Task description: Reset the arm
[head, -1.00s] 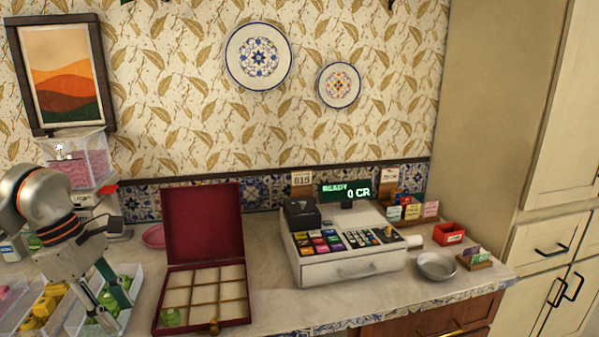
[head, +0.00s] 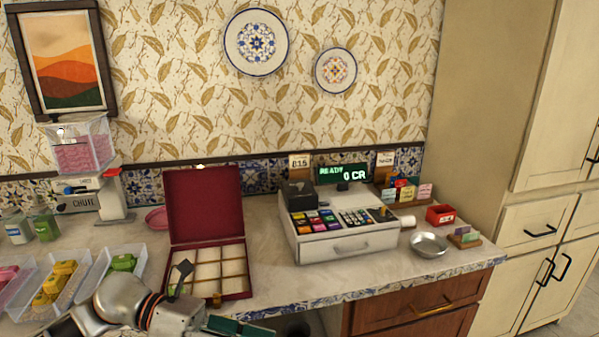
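My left arm reaches in along the bottom left, and its gripper (head: 240,327) lies low in front of the open red box (head: 205,203), pointing right. One green-padded finger shows; the rest is cut off by the frame's bottom edge, so I cannot tell how far the fingers are apart. No held object shows. My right gripper is not in view.
Clear bins with yellow (head: 54,283) and green (head: 124,262) items stand at the left. A white scale-like device (head: 113,195) stands behind them. A cash register (head: 340,235) and a metal bowl (head: 429,244) stand to the right. The counter between box and register is clear.

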